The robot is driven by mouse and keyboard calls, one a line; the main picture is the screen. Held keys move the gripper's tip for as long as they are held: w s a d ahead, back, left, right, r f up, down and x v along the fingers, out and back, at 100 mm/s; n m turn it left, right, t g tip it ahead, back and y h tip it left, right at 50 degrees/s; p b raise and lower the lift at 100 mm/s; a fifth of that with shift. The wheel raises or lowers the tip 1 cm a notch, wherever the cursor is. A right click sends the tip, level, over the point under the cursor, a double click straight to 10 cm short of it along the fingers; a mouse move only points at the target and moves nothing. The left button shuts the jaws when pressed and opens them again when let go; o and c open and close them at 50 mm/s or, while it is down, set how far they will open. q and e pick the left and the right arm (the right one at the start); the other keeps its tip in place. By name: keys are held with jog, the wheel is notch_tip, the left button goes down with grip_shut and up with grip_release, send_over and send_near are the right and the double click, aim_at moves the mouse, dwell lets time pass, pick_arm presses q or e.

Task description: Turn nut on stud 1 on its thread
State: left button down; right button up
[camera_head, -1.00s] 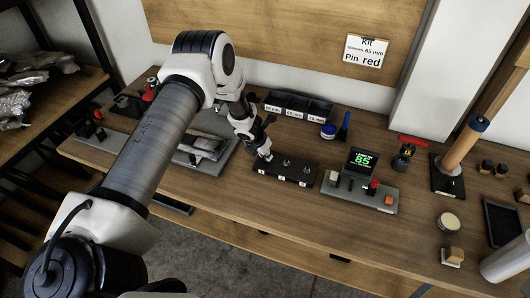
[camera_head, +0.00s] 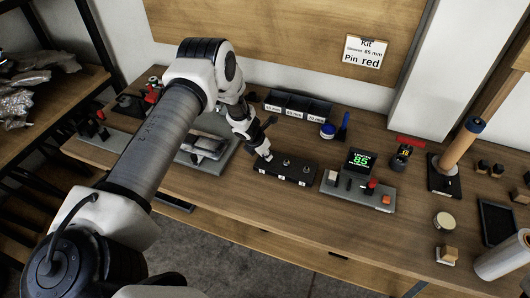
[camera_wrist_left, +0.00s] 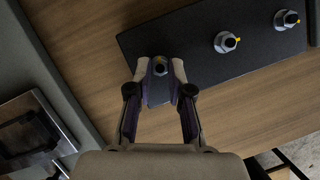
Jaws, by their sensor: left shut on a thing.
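A black block (camera_head: 285,171) with three studs lies on the wooden bench. My left gripper (camera_head: 267,156) is at its left end. In the left wrist view my left gripper (camera_wrist_left: 160,72) has its fingers on both sides of the nut on stud 1 (camera_wrist_left: 160,66) and is shut on it. The nut sits at the block's edge with the stud's dark end in its middle. My right gripper is not in view.
A grey plate with a metal device (camera_head: 205,146) is to the left. A blue-lidded jar (camera_head: 328,131) stands behind.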

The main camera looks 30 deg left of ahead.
pick_arm(q)
jog(key=shift+w+a+r+m+h+p, duration=0.1)
jog(key=shift+m+h+p, duration=0.2)
jog(key=shift+m+p, duration=0.4)
dwell(0.5)
dwell(1.0)
jog(key=c, duration=1.1)
grip_release()
jog(key=shift+o, duration=0.2)
jog(key=v, duration=1.1)
jog(key=shift+r, duration=0.45)
